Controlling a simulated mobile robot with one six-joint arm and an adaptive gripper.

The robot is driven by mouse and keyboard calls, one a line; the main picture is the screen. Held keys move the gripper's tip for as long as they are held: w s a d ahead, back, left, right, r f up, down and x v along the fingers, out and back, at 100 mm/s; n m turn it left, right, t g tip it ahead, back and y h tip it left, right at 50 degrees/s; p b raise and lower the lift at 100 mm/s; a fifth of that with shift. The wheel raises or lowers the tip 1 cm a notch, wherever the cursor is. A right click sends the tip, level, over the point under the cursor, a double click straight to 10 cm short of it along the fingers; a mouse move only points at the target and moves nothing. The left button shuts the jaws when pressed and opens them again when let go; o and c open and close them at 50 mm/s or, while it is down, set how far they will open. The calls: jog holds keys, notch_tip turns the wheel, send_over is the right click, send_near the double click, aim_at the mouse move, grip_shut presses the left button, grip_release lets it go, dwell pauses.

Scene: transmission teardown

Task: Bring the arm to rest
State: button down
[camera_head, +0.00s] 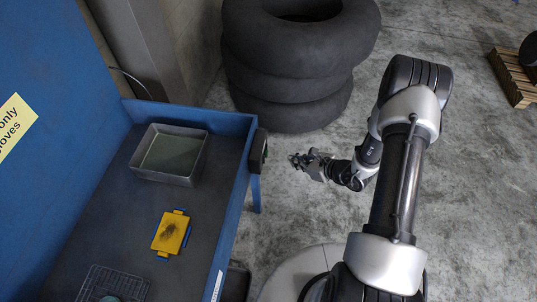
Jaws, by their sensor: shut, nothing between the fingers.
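My gripper (297,160) is at the end of my bent arm (399,180), in the middle of the head view. It is shut and empty, held over the floor just right of the blue workbench (229,221). It points left toward the bench's right edge and looks apart from it. The fingers are small in this view.
On the bench are a grey bin (163,179), a yellow-and-blue item (170,233) with a dark smudge, and a wire basket (95,283). A dark object (258,148) sits at the bench's edge. Stacked tyres (300,62) stand behind. Floor (480,190) is clear at right, before a pallet (512,78).

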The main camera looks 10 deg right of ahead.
dwell(0.5)
jog(key=s+a+r+n+g+y, duration=0.1)
jog(key=s+a+r+n+g, duration=0.1)
jog(key=a+r+n, duration=0.45)
jog(key=s+a+r+n+g+y, duration=0.1)
jog(key=s+r+n, duration=0.15)
jog(key=r, duration=0.75)
jog(key=s+a+r+n+g+y, duration=0.1)
jog(key=s+a+r+n+g, duration=0.15)
jog(key=r+n, duration=0.45)
jog(key=s+d+r+n+t+h, duration=0.1)
jog(key=s+d+r+n+h, duration=0.2)
jog(key=s+r+n+h, duration=0.2)
jog(key=s+d+r+n+t+h, duration=0.1)
jog(key=s+d+r+n+h, duration=0.3)
jog(key=s+r, duration=0.6)
jog(key=shift+s+d+r+n+h, duration=0.2)
jog(key=shift+s+n+h, duration=0.3)
jog(key=shift+s+n, duration=1.15)
jog(key=shift+s+m, duration=0.35)
